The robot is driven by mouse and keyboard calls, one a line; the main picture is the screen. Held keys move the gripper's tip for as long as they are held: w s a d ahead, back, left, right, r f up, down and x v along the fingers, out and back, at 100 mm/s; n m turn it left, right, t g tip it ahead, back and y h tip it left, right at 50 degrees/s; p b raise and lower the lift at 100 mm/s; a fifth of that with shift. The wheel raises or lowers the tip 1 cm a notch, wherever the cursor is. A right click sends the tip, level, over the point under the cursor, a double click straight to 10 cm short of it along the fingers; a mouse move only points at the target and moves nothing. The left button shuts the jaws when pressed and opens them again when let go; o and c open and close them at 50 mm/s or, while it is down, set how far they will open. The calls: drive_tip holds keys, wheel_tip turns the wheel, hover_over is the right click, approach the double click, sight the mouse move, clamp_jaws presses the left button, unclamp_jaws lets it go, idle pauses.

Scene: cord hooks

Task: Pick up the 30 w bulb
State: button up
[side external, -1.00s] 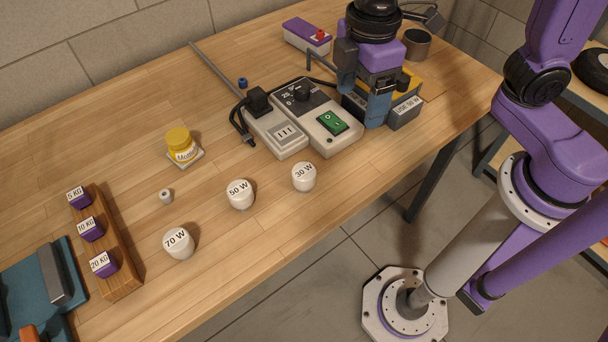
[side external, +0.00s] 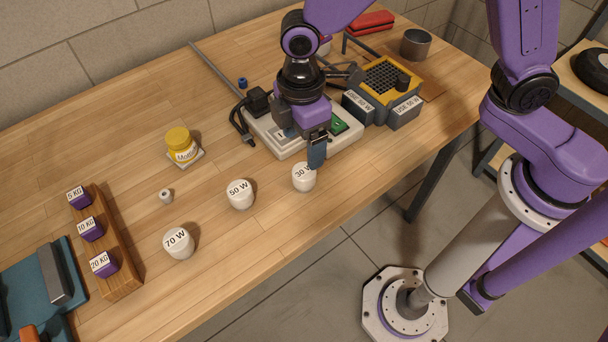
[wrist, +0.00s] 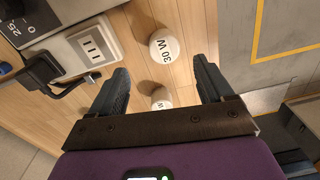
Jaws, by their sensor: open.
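The 30 W bulb (side external: 303,183) is a white rounded bulb standing on the wooden table near its front edge. My gripper (side external: 317,152) is just above and behind it in the side view, and a finger covers part of its label. In the wrist view the 30 W bulb (wrist: 165,45) lies ahead, between the lines of the two fingers. My gripper (wrist: 161,66) is open there, with nothing held between the fingers. I cannot tell whether a fingertip touches the bulb.
The 50 W bulb (side external: 240,194) and 70 W bulb (side external: 178,243) stand to the left. A socket and switch unit (side external: 290,150) lies behind, partly under my gripper. A yellow-topped box (side external: 385,77) with labelled grey bins stands at the right. Free table lies between the bulbs.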

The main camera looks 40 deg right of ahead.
sight(302, 171)
wheel_tip(302, 171, down, 3)
drive_tip(key=shift+f, duration=0.1)
drive_tip(key=shift+s+a+f, duration=0.15)
drive_tip(key=shift+s+f, duration=0.05)
drive_tip(key=shift+f, duration=1.15)
drive_tip(key=shift+s+a+f, duration=0.15)
drive_tip(key=shift+f, duration=1.2)
drive_tip(key=shift+c, duration=0.3)
drive_tip(key=c, duration=1.1)
drive_tip(key=shift+r, duration=0.2)
